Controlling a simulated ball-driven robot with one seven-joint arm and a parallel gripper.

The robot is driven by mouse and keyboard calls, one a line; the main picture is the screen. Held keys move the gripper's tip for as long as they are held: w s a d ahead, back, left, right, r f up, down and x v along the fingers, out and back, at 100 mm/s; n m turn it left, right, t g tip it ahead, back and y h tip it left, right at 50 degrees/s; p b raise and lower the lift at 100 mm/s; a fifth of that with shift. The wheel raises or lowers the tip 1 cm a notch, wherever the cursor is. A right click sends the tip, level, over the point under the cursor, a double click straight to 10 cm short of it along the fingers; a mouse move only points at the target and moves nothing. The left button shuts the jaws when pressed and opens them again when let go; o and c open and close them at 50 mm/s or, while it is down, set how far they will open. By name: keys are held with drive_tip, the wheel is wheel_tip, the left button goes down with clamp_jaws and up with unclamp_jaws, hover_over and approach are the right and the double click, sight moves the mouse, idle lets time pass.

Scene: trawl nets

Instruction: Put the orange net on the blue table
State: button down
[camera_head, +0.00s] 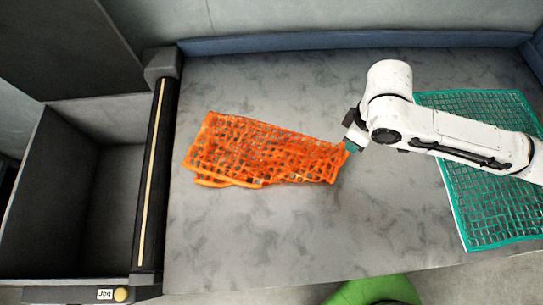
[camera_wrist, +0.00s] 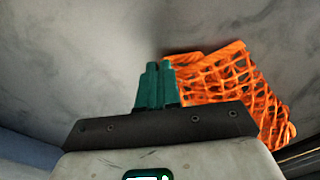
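The orange net (camera_head: 265,150) lies crumpled and partly folded over the grey tabletop (camera_head: 260,240), which has a blue raised edge (camera_head: 330,40) at the back. Its right end narrows and bunches up at my gripper (camera_head: 347,147). In the wrist view the green fingers (camera_wrist: 156,85) of my gripper are close together, and the orange net (camera_wrist: 235,85) runs from their tips to the right. My gripper looks shut on the net's right end. The exact pinch between the fingertips is too small to make out.
A green net (camera_head: 490,185) lies flat on a pale panel at the right, partly under my arm. A black roller (camera_head: 152,175) with a pale strip and a dark open bin (camera_head: 70,190) are at the left. A green rounded object (camera_head: 375,291) is at the front edge. The front tabletop is clear.

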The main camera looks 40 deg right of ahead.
drive_tip(key=shift+s+d+f, duration=0.15)
drive_tip(key=shift+d+f, duration=0.1)
drive_tip(key=c, duration=0.9)
unclamp_jaws()
drive_tip(key=d+r+p, duration=0.1)
drive_tip(key=r+p, duration=0.2)
drive_tip(key=s+d+r+p, duration=0.1)
drive_tip(key=r+p, duration=0.2)
drive_tip(key=s+d+r+p, duration=0.1)
drive_tip(key=r+p, duration=0.1)
drive_tip(key=r, duration=0.2)
drive_tip(key=shift+s+d+p, duration=0.15)
drive_tip(key=shift+d+p, duration=0.1)
drive_tip(key=shift+p, duration=0.15)
